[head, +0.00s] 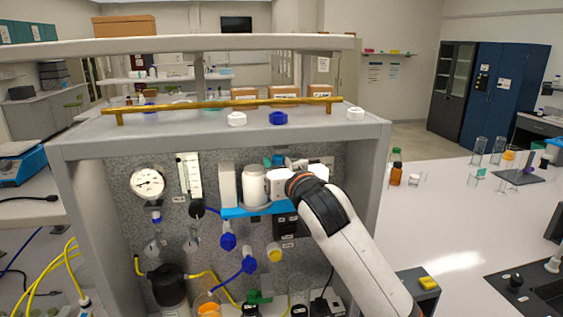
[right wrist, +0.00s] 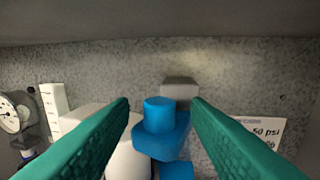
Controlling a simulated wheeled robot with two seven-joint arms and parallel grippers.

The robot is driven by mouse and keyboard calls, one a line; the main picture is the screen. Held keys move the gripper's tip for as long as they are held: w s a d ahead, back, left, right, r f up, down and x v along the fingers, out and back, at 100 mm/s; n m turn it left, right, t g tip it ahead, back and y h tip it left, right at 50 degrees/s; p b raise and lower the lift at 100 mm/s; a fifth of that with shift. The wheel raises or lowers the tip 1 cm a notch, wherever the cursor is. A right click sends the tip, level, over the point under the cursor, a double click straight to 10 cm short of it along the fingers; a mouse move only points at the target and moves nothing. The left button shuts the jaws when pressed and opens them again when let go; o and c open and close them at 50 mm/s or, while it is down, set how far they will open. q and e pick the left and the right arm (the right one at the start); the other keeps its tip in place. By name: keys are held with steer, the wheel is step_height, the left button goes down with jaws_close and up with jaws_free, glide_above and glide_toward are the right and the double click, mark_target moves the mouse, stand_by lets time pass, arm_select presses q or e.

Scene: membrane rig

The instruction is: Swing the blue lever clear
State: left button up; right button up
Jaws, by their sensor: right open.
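In the right wrist view a blue lever (right wrist: 168,143) with a round upright knob shows between my green fingers, in front of a grey block. My right gripper (right wrist: 160,104) is open, with one finger on each side of the lever; I cannot tell whether either touches it. In the head view my right gripper (head: 274,161) is inside the grey cabinet, behind the white cylinder (head: 254,187), and my wrist and arm hide most of it. The lever cannot be told apart clearly there. My left gripper is not in view.
The cabinet's grey frame (head: 383,170) and top shelf surround the arm. A gauge (head: 147,183), a flow meter (head: 190,176) and blue-handled valves (head: 228,241) stand to the left. A blue bracket (head: 235,212) runs under the white cylinder. A yellow rail (head: 225,104) lies above.

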jaws_close()
steer(key=shift+w+d+n+g+y+b, duration=0.35)
steer(key=shift+d+n+g+y+b, duration=0.35)
steer(key=shift+n+g+y+b, duration=0.7)
steer(key=shift+w+d+n+g+y+b, duration=0.3)
steer(key=shift+d+n+g+y+b, duration=0.65)
steer(key=shift+n+g+y, duration=0.85)
steer(key=shift+w+d+n+g+y+b, duration=0.35)
steer(key=shift+d+n+g+y+b, duration=0.15)
steer(key=shift+n+g+y+b, duration=1.1)
steer(key=shift+r+m, duration=0.1)
steer(key=shift+m, duration=0.3)
jaws_free()
